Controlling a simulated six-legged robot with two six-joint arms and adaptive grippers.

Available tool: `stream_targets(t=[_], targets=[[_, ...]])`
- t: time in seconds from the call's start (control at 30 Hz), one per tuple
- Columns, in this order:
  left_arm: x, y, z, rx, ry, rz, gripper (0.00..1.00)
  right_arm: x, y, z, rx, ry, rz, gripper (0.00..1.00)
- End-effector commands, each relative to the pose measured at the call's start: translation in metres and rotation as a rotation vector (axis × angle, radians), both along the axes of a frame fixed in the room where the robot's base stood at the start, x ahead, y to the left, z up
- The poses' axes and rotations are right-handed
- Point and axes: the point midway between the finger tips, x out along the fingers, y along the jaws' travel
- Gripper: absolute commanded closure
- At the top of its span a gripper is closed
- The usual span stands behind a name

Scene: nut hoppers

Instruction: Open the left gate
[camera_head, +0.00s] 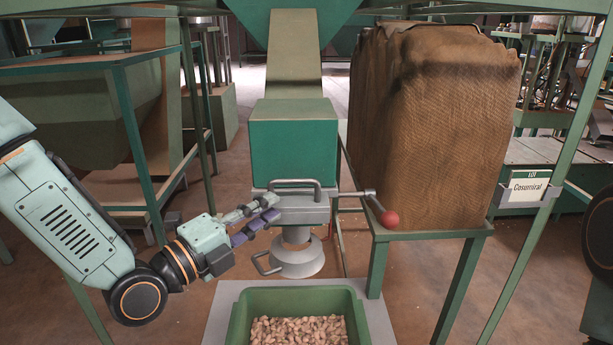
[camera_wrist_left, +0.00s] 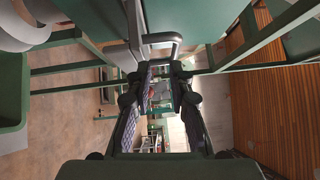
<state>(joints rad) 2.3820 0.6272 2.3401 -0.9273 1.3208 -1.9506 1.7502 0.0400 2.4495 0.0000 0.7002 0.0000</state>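A grey metal gate unit (camera_head: 303,208) sits below the green box of the central chute, with a spout cone (camera_head: 296,262) under it. A bent bar handle (camera_head: 318,190) runs along its front, and it also shows in the left wrist view (camera_wrist_left: 162,38). A rod with a red ball knob (camera_head: 389,219) sticks out to the right. My left gripper (camera_head: 268,210) is at the left side of the gate unit, its fingers pointing toward it. In the left wrist view its fingers (camera_wrist_left: 160,92) are apart, with nothing seen held between them. I cannot tell whether they touch the unit. My right gripper is not in view.
A green bin (camera_head: 240,318) of nuts (camera_head: 298,331) stands below the spout. A brown sack (camera_head: 430,120) stands on a green frame at the right. Green posts (camera_head: 137,140) stand at the left, behind my arm. A sign (camera_head: 529,187) hangs at the far right.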

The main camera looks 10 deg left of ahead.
Motion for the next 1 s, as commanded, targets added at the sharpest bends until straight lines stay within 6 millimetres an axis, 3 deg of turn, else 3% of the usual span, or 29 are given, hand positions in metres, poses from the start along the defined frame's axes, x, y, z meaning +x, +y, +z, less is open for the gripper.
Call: stream_targets(t=[0.1, 0.37, 1.0], targets=[[-0.001, 0.003, 0.016, 0.031, -0.072, 0.002, 0.79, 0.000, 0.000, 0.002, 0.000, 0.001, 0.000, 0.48], [0.001, 0.004, 0.018, 0.045, -0.088, 0.000, 0.79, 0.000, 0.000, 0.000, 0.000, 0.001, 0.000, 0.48], [0.053, -0.027, 0.024, 0.047, -0.086, -0.002, 0.79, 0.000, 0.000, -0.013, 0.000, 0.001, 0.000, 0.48]])
